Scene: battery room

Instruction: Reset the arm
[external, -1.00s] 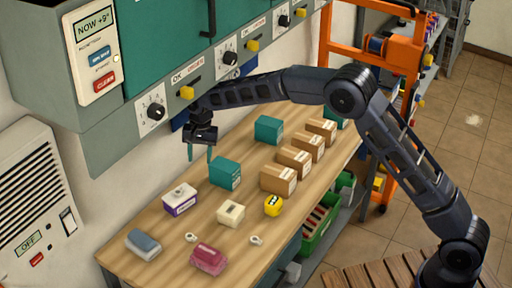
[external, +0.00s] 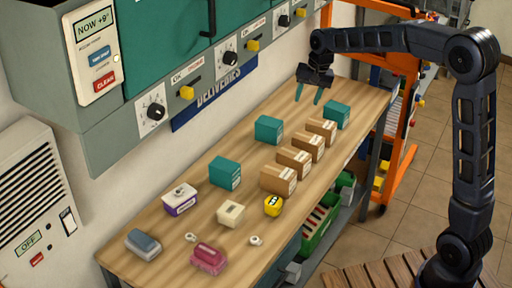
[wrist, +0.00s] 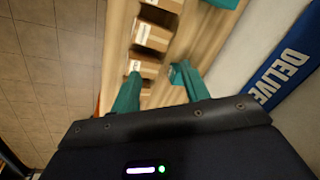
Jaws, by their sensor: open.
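My gripper (external: 308,95) hangs fingers-down above the far end of the wooden bench (external: 150,232), in the external view. Its two teal fingers are apart with nothing between them. In the wrist view the gripper (wrist: 158,82) also shows open, with brown boxes (wrist: 152,33) on the bench below and beyond the fingers. My arm is bent, with a raised elbow at the right.
Teal boxes (external: 224,173) and brown boxes (external: 278,179) stand on the bench. Nearer lie a purple-and-white box (external: 180,198), a yellow item (external: 273,206), a pink container (external: 208,259) and a grey-blue one (external: 143,244). Wall cabinets (external: 160,60) overhang the back; an orange rack (external: 400,150) stands right.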

